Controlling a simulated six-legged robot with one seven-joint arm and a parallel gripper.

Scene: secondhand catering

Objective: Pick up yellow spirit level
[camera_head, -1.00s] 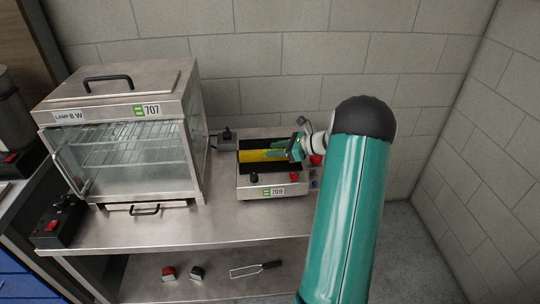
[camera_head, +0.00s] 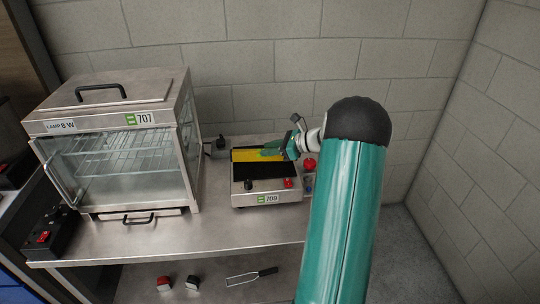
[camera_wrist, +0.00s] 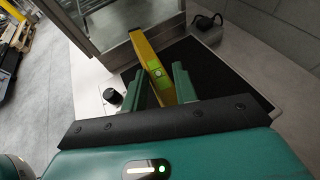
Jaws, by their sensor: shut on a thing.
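The yellow spirit level (camera_head: 243,155) is a long yellow bar over the black top of the appliance marked 709. In the wrist view the level (camera_wrist: 145,52) runs away from me between the two green fingers, with a bright green patch on its upper face. My gripper (camera_head: 268,150) comes in from the right in the head view. In the wrist view my gripper (camera_wrist: 157,88) is shut on the level's near part. The level looks raised a little above the black surface, though the gap is hard to judge.
A glass-fronted cabinet marked 707 (camera_head: 125,165) stands close on the left. A black plug (camera_head: 221,142) sits behind. The steel table (camera_head: 180,237) is clear in front. A block wall stands behind.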

